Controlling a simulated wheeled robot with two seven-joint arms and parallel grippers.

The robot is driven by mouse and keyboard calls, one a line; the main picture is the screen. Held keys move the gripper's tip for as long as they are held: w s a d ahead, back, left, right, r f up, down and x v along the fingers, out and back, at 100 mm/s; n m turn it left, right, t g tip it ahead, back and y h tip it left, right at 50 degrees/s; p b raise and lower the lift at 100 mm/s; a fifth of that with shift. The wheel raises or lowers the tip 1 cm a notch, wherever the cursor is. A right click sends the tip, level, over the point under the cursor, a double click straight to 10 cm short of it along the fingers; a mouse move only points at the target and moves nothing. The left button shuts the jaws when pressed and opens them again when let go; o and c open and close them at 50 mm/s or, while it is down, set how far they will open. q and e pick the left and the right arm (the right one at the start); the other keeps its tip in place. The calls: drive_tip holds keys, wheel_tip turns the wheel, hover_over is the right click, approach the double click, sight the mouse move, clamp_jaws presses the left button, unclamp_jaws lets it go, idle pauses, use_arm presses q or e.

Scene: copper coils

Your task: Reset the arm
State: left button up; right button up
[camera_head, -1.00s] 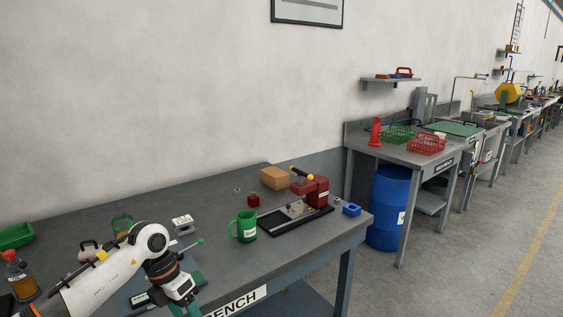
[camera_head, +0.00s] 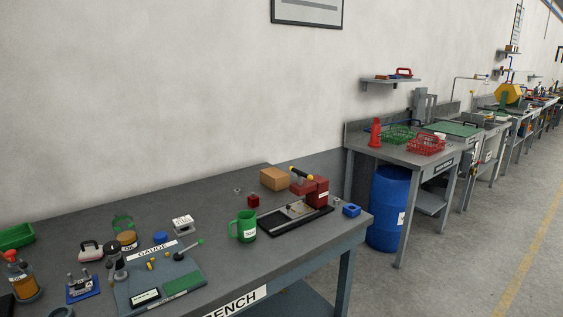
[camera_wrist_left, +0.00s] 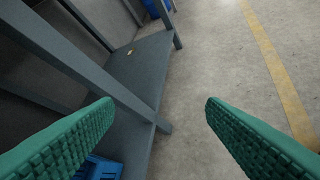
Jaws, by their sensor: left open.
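My left gripper (camera_wrist_left: 158,118) shows in the left wrist view as two green ribbed fingers spread wide apart, with nothing between them. Beyond the fingers are the lower shelf of a bench and the concrete floor. In the head view neither my left gripper nor its arm shows clearly. My right gripper is not in either view.
The workbench (camera_head: 100,213) holds a gauge board (camera_head: 182,284), a green mug (camera_head: 243,226), a red press (camera_head: 312,190), a cardboard box (camera_head: 274,179) and an oil bottle (camera_head: 21,277). A blue drum (camera_head: 390,205) stands to its right. The floor (camera_head: 450,270) at right is clear.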

use_arm(q)
drive_tip(key=s+a+f+n+g+y, duration=0.1)
drive_tip(key=s+f+n+g, duration=0.2)
drive_tip(key=s, duration=0.9)
drive_tip(key=s+a+f+n+g+y, duration=0.1)
drive_tip(key=s+f, duration=0.5)
drive_tip(key=s, duration=0.6)
drive_tip(key=s+f+n+g+y, duration=0.2)
drive_tip(key=s+f+n+g, duration=0.2)
drive_tip(key=s, duration=0.8)
drive_tip(key=shift+s+a+f+n+g, duration=0.15)
drive_tip(key=shift+a+f+n+g, duration=0.2)
drive_tip(key=shift+f+g, duration=0.45)
